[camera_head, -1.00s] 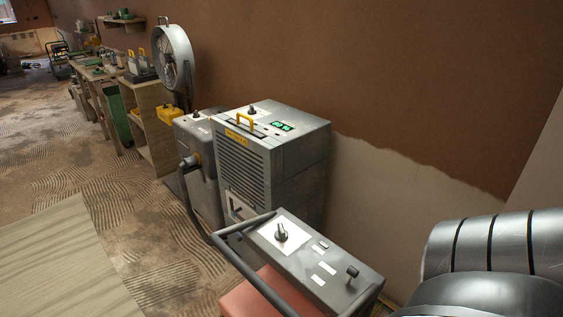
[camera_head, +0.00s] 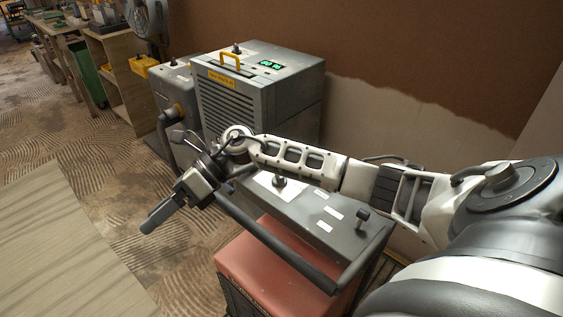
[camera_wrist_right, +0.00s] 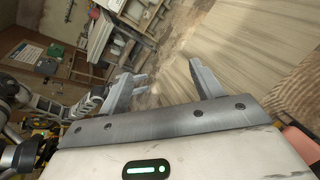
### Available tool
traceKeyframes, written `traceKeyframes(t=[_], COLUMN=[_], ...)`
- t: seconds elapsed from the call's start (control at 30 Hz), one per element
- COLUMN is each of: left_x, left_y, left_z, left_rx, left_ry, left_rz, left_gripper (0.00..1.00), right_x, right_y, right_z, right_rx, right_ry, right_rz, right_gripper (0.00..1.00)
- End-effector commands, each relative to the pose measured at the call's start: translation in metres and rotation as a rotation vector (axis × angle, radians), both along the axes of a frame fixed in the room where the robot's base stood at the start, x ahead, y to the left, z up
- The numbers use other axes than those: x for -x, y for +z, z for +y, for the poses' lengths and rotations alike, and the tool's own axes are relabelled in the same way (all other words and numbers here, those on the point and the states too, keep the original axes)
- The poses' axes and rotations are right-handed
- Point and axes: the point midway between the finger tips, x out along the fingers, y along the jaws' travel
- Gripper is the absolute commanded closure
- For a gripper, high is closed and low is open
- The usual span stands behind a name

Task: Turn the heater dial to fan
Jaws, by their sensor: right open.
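The heater (camera_head: 330,236) is a grey-topped box with a red lower body, in the lower middle of the head view. Its dial (camera_head: 280,181) is a dark knob on a white plate on the top, partly hidden behind my right arm. My right gripper (camera_head: 151,221) is left of the heater, beyond its bar handle, pointing down and left. It is open and empty, apart from the dial. In the right wrist view, its two fingers (camera_wrist_right: 170,85) are spread with floor beyond them. The heater's dial is not visible there. My left gripper is not identifiable in either view.
The heater's dark bar handle (camera_head: 262,236) runs along its left side. A second small knob (camera_head: 362,217) stands near its right end. A grey dehumidifier-like unit (camera_head: 275,100) with a yellow handle stands behind, by the wall. Open floor (camera_head: 105,165) lies to the left.

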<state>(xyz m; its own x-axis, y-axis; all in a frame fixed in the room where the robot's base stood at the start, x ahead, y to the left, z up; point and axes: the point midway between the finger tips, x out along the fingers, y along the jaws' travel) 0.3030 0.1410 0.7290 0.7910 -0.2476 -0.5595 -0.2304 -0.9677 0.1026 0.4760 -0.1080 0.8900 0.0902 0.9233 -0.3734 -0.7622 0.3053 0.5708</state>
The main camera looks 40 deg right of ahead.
Motion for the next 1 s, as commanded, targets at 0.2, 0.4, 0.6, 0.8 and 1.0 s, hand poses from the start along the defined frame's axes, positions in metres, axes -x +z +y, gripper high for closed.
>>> traceKeyframes(t=[0.2, 0.4, 0.6, 0.8, 1.0], left_x=[-0.003, -0.001, -0.001, -0.001, -0.002], left_y=[-0.014, -0.016, -0.015, -0.016, -0.015], left_z=[-0.004, -0.006, -0.007, -0.008, -0.008], left_rx=[0.033, 0.051, 0.057, 0.057, 0.057], left_ry=[0.0, 0.001, 0.0, -0.001, -0.001], left_rz=[-0.024, -0.026, -0.03, -0.034, -0.041], left_gripper=[0.55, 0.55, 0.55, 0.55, 0.55], right_x=[-0.038, -0.029, -0.02, -0.019, -0.019], right_y=[-0.001, 0.042, 0.051, 0.019, -0.026], right_z=[-0.174, -0.288, -0.317, -0.316, -0.316], right_rx=[0.754, 1.111, 1.195, 1.194, 1.191], right_ry=[0.236, 0.28, 0.284, 0.288, 0.287], right_rz=[-0.206, -0.122, -0.072, -0.069, -0.07], right_gripper=[0.35, 0.35, 0.35, 0.35, 0.35])
